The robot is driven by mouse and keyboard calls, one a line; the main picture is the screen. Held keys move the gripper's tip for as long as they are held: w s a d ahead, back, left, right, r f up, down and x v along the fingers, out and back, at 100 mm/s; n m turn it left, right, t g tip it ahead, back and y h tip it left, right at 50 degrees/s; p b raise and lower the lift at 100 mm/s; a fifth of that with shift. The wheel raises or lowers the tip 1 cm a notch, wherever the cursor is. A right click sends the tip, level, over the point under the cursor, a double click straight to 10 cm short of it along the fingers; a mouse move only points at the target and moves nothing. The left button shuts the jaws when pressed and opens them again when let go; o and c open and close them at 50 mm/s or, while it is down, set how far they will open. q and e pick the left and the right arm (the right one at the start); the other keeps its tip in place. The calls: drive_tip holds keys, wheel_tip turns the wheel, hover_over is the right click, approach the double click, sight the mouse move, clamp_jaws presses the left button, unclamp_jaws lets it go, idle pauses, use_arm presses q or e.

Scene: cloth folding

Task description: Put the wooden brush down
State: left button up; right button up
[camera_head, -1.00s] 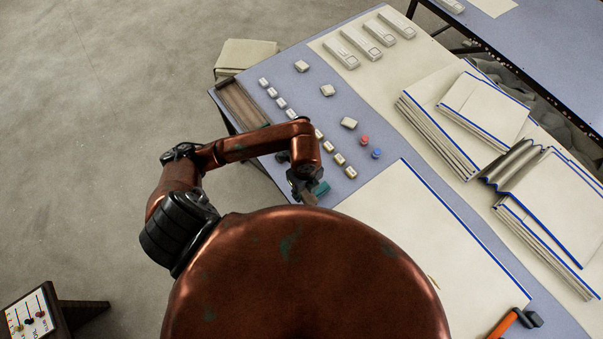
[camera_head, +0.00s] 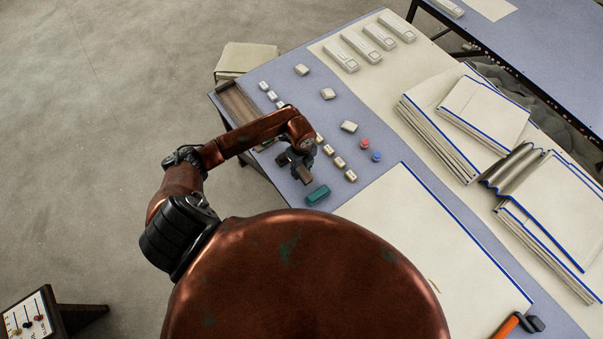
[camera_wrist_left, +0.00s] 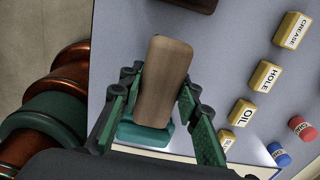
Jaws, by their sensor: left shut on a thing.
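The wooden brush (camera_head: 304,174) is held in my left gripper (camera_head: 298,164), above the blue-grey tabletop near its left edge. In the left wrist view the brush's brown wooden body (camera_wrist_left: 160,75) stands between the green-padded fingers of the left gripper (camera_wrist_left: 160,92). Whether the brush touches the table is not clear. A teal block (camera_head: 317,195) lies on the table just below the brush in the head view; it is partly hidden behind the brush in the wrist view (camera_wrist_left: 146,138). My right gripper is out of view.
Labelled yellowish blocks (camera_head: 339,161) stand in a row right of the gripper, with red (camera_head: 364,144) and blue (camera_head: 376,156) pieces beyond. A shallow wooden tray (camera_head: 238,102) lies at the table's left edge. A large cream sheet (camera_head: 425,230) covers the near right.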

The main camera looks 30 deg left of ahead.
sight(301, 174)
use_arm(q)
drive_tip(key=shift+f, duration=1.6)
drive_tip(key=shift+f, duration=0.15)
drive_tip(key=o, duration=1.1)
wheel_tip(301, 174, up, 12)
drive_tip(key=shift+a+r, duration=0.1)
drive_tip(key=shift+r, duration=0.1)
